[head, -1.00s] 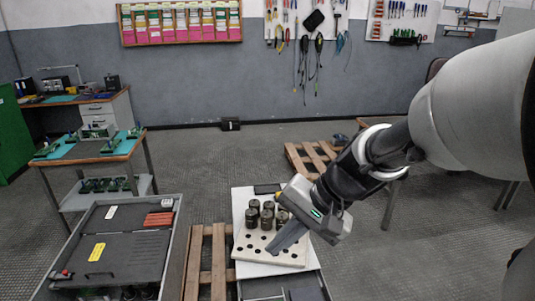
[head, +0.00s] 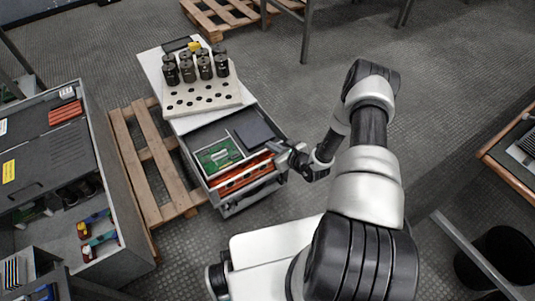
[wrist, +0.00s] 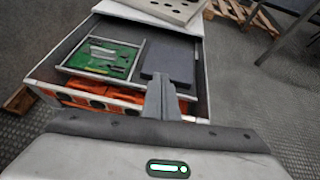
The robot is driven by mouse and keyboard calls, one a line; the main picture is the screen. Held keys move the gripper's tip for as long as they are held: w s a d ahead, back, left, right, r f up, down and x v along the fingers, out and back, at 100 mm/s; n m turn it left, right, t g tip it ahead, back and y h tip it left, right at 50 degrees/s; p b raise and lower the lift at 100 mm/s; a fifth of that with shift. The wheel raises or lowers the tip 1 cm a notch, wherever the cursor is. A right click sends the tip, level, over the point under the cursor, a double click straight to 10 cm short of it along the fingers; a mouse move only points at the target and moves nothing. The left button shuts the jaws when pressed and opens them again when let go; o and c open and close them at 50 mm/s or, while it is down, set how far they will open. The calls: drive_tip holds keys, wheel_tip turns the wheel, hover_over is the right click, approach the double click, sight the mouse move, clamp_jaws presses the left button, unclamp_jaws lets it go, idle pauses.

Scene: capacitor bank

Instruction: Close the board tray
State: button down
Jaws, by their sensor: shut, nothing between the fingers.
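The board tray is an open grey drawer (head: 229,211) pulled out toward me from under a white worktop. A green circuit board (head: 217,155) lies in a framed compartment on its left side, also clear in the wrist view (wrist: 105,58). A dark flat block or cover (wrist: 168,64) sits beside it on the right. Orange parts with dark round openings (head: 243,177) show along the front. My gripper (head: 281,150) is shut and empty at the right front part of the drawer. In the wrist view its fingertips (wrist: 161,80) overlap the drawer's front edge; I cannot tell whether they touch.
A pale perforated rack (head: 205,98) with several dark capacitors (head: 187,72) stands on the white worktop (head: 151,68). A wooden pallet (head: 157,155) lies left of the drawer, beside a grey cabinet (head: 142,225). Bare floor lies to the right of the drawer.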

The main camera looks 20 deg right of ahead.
sight(260, 144)
drive_tip(key=shift+m+h, duration=0.4)
drive_tip(key=shift+m, duration=0.2)
drive_tip(key=w+f+b, duration=0.1)
drive_tip(key=w+f, duration=0.1)
drive_tip(key=f, duration=0.1)
drive_tip(key=w+a+f+b, duration=0.1)
drive_tip(key=w+f, duration=0.1)
drive_tip(key=w+f+b, duration=0.1)
drive_tip(key=w+f, duration=0.1)
drive_tip(key=f, duration=0.1)
drive_tip(key=shift+w+a+f+b, duration=0.3)
drive_tip(key=shift+w, duration=0.15)
